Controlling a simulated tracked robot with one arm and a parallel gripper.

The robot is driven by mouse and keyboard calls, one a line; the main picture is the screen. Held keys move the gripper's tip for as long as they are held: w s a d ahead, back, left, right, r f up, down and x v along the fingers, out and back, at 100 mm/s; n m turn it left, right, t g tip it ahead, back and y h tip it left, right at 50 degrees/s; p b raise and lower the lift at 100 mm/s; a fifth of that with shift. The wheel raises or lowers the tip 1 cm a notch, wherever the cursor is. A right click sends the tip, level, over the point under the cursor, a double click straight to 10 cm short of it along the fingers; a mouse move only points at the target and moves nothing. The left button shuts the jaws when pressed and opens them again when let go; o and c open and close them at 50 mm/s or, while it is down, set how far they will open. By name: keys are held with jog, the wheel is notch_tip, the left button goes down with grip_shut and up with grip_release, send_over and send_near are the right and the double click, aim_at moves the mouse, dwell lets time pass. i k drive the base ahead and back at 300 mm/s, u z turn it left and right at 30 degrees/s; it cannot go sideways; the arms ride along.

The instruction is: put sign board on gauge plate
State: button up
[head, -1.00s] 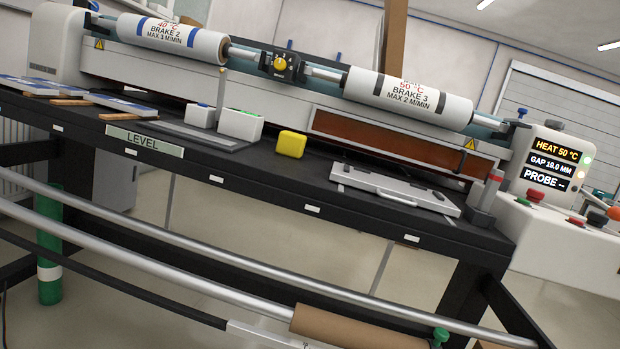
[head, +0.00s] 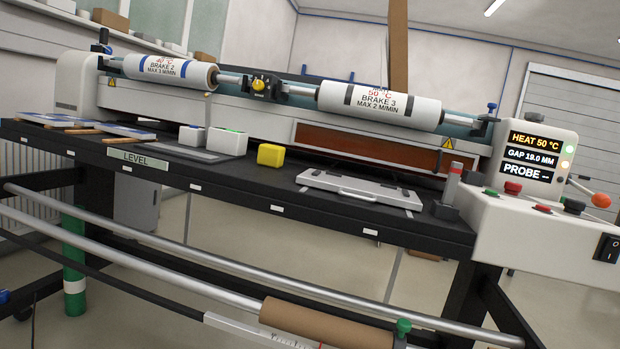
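No board with sign lettering is plainly to be picked out. Flat blue-and-white panels (head: 118,131) lie with wooden strips at the left end of the black bench and may include the sign board, but I cannot read them. A thin grey plate (head: 183,152) lies flat behind the LEVEL label and may be the gauge plate. Two white blocks, a smaller one (head: 192,137) and a larger one with a green top (head: 228,143), stand at its back and right. My gripper is not in view.
A yellow block (head: 270,155) and a flat grey case with a handle (head: 360,188) occupy the bench (head: 240,187). Rollers (head: 378,103) run along the back. A control console (head: 535,225) closes the right end. A silver rail (head: 180,270) runs across below the bench's front.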

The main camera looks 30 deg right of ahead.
aim_at(181, 150)
jog(key=z, duration=0.7)
jog(key=i, duration=2)
jog(key=u, duration=0.05)
